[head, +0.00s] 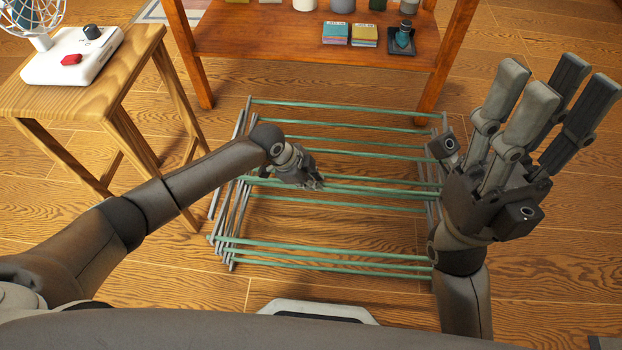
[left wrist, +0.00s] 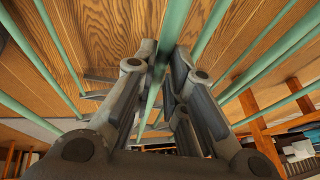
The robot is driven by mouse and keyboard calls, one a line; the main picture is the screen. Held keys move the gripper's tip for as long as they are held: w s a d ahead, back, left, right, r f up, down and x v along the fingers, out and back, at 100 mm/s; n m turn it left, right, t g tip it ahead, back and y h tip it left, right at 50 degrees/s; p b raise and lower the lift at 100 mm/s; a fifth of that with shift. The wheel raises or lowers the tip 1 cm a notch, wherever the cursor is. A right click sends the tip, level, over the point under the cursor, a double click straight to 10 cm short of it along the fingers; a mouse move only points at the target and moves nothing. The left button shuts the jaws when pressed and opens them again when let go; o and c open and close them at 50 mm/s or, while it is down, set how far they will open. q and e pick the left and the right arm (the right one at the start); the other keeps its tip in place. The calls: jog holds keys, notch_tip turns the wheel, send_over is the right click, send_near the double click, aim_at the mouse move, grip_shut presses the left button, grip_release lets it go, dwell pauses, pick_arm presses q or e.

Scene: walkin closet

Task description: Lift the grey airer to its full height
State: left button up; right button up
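The grey airer (head: 340,268) lies low and nearly flat on the wooden floor in the head view, with green rods and grey side legs bunched at its left and right ends. My left gripper (head: 316,184) is at its middle rods. In the left wrist view, the fingers of my left gripper (left wrist: 163,48) close in on both sides of a green rod that runs between their tips; the exact contact is partly hidden. My right gripper (head: 552,82) is open and empty, fingers pointing up, in front of the airer's right end and hiding part of it.
A wooden stool (head: 98,85) with a white device and a small fan stands at left. An orange-brown shelf (head: 290,45) holding jars and small boxes stands just behind the airer. Floor is free at right.

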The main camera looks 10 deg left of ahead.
pick_arm(q)
grip_shut()
jog(key=shift+r, duration=0.15)
